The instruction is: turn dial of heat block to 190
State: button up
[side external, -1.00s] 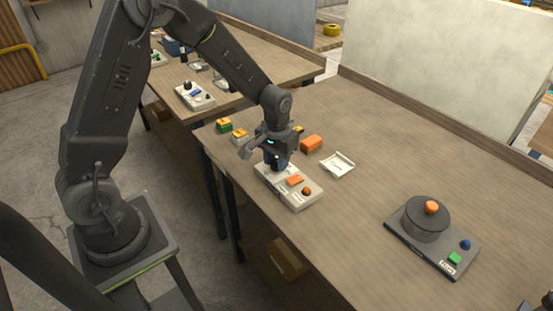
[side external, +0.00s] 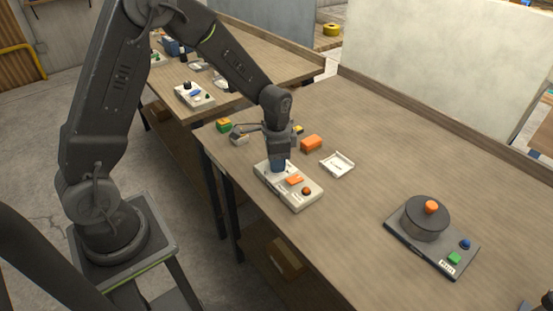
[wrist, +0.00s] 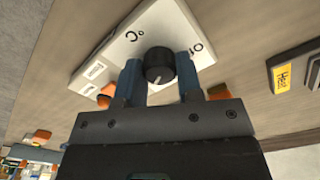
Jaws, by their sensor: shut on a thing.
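The heat block (side external: 306,199) is a white box near the front edge of the table. Most of the scale is hidden or unreadable, so I cannot tell the set value. The dial is hidden by my gripper in the side view.
An orange block (side external: 311,143) and a white tray (side external: 337,165) lie behind the heat block. A dark device with a round pot (side external: 426,218) stands at right. The table between is clear.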

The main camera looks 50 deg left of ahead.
jog(key=shift+m, duration=0.5)
jog(key=o, duration=0.9)
notch_tip(320, 180, up, 14)
jog(key=shift+f, duration=0.1)
dwell(0.4)
